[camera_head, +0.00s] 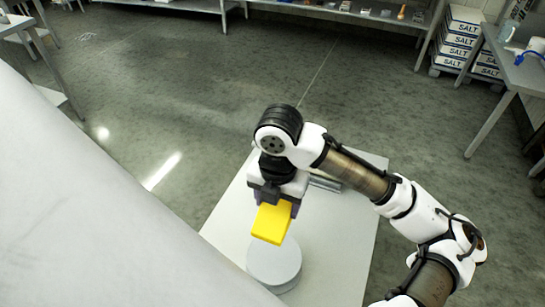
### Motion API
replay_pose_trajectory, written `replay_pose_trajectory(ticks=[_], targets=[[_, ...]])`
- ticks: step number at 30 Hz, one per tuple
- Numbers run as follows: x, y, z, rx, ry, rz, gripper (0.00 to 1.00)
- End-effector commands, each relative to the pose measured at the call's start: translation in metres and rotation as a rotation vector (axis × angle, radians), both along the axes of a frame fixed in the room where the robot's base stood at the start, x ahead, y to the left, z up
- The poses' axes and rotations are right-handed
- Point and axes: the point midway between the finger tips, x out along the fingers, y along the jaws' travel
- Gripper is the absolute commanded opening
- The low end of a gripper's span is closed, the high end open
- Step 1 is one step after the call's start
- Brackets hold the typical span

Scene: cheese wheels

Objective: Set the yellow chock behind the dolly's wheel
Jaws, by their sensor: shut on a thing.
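The yellow chock (271,223) is a small bright yellow block held at the end of my arm. My gripper (277,205) points downward and is shut on the chock. Dark purple finger parts show beside it. The chock appears above a white-grey table-like surface (340,280), partly in front of a round pale grey disc (274,264). I cannot tell the exact height gap between chock and disc. I cannot make out the dolly or its wheel in this view.
Stacked salt boxes (461,36) stand at the back right beside a metal table (516,60). A long steel shelf (340,14) runs along the back. The grey floor (200,90) in the middle is clear. A large pale surface fills the left foreground.

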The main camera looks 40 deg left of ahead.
Motion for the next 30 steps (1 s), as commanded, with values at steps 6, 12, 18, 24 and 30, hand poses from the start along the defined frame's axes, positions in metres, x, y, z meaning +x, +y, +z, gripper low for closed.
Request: replay_pose_trajectory(ticks=[6, 12, 18, 24, 30], targets=[[-0.002, 0.0, -0.056, 0.0, 0.009, -0.002, 0.25], [-0.002, -0.001, -0.108, -0.002, 0.007, -0.001, 0.25], [-0.001, 0.0, -0.143, -0.001, 0.004, -0.001, 0.25], [-0.001, 0.0, -0.16, -0.002, 0.003, 0.0, 0.25], [-0.001, 0.0, -0.186, -0.001, 0.003, 0.0, 0.25]])
